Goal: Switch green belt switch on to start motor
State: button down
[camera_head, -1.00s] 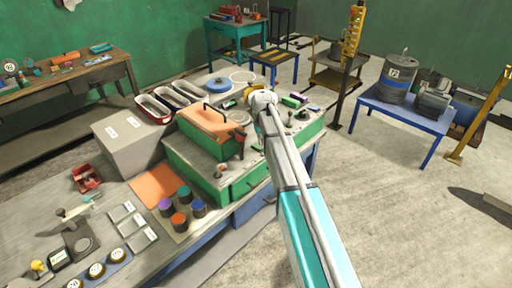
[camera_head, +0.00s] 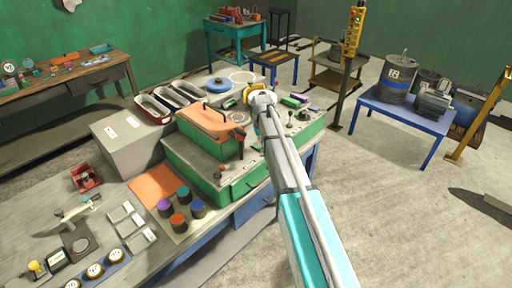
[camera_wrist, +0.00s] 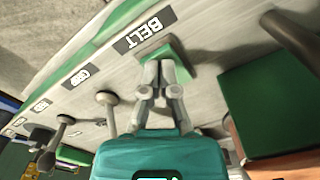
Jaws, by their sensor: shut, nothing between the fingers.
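In the wrist view a dark label reading BELT (camera_wrist: 145,31) lies on the pale panel. Just beside it is a green switch piece (camera_wrist: 174,50), partly hidden by my fingers. My gripper (camera_wrist: 161,88) is shut and empty, its fingertips over or at the near edge of the green piece; I cannot tell whether they touch, nor the switch's position. In the head view my arm reaches over the green-sided control box (camera_head: 220,188), and my wrist hides the belt switch and fingertips.
Other levers with round knobs (camera_wrist: 107,98) stand along the same panel in the wrist view. A large green block (camera_wrist: 262,105) rises close to my fingers' right. An orange-topped box (camera_head: 208,120) stands on the control box. Open floor (camera_head: 400,215) lies to the right.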

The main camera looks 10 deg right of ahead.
aim_at(262, 149)
jog(key=shift+f+b, duration=0.35)
dwell(0.3)
jog(key=shift+r, duration=0.15)
jog(key=shift+r+p, duration=3.4)
jog(key=shift+p, duration=0.15)
jog(key=shift+s+f, duration=0.15)
jog(key=shift+s, duration=0.35)
jog(key=s+f+b, duration=0.2)
jog(key=s, duration=1.2)
jog(key=s+f+m+b, duration=0.1)
jog(key=s+f+b, duration=0.1)
jog(key=s, duration=1.2)
jog(key=shift+a+f+b, duration=0.25)
jog(key=shift+a+b, duration=0.15)
jog(key=shift+a, duration=0.05)
jog(key=shift+a, duration=0.1)
